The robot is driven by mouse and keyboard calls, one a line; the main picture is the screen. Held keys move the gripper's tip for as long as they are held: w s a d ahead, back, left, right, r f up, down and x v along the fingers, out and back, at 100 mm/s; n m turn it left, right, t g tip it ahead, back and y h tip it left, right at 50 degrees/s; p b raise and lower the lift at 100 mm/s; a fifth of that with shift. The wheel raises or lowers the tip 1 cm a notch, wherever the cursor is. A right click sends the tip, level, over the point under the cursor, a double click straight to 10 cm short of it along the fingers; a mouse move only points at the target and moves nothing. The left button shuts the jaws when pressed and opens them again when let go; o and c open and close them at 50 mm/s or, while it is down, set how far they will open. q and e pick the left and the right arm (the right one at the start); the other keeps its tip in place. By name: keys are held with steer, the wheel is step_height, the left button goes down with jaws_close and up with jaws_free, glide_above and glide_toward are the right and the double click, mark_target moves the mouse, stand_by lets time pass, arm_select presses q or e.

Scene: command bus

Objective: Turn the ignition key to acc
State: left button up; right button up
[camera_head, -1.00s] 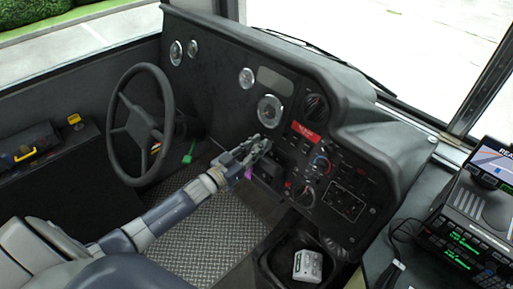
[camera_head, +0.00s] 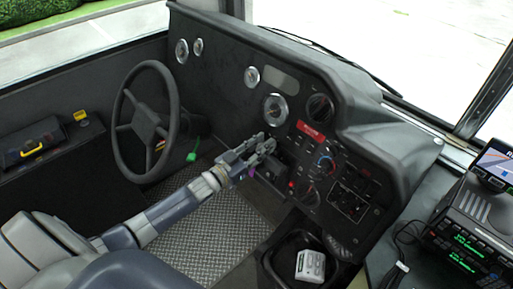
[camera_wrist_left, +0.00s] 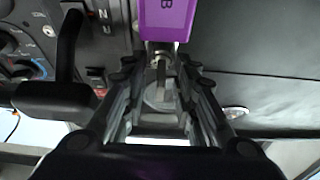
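The ignition key (camera_wrist_left: 159,72) shows in the left wrist view as a narrow metal piece, with a round metal part (camera_wrist_left: 158,98) below it in the picture. A purple tag (camera_wrist_left: 165,18) with a letter on it is at the top of that view and shows small in the head view (camera_head: 251,172). My left gripper (camera_head: 268,143) is at the dashboard, right of the steering wheel. Its fingers (camera_wrist_left: 160,75) stand apart with the key between them, and I see gaps on both sides. The key's position marks are not readable. My right gripper is not in view.
The steering wheel (camera_head: 172,122) is left of my left arm. The dashboard (camera_head: 225,85) carries gauges, knobs and switches close to the gripper. A black lever (camera_wrist_left: 66,70) is left of the gripper in the wrist view. A radio unit (camera_head: 470,235) stands at right.

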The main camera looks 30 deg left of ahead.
arm_select(q)
steer(key=r+v, duration=0.1)
steer(key=v, duration=1.1)
steer(key=shift+f, duration=0.45)
